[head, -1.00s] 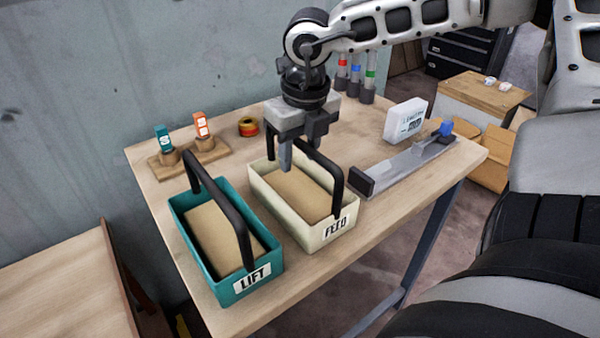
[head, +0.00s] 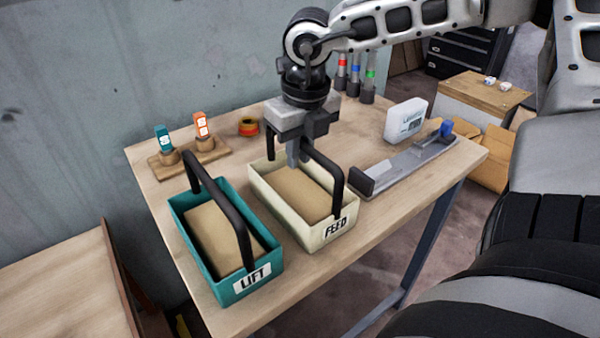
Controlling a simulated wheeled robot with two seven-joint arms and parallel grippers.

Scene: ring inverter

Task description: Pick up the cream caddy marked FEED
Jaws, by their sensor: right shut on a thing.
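The cream caddy (head: 300,232) stands on the wooden table, with a label reading FEED on its near end and brown filling inside. Its black handle (head: 333,176) arches over it. My right gripper (head: 298,158) points down from above and is shut on the handle near the middle of its bar. The caddy appears to rest on the tabletop. My left gripper is not in view.
A teal caddy (head: 226,288) marked LIFT stands close to the left of the cream one. A wooden stand (head: 188,158) and tape roll (head: 249,126) are behind. The table's front edge is near.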

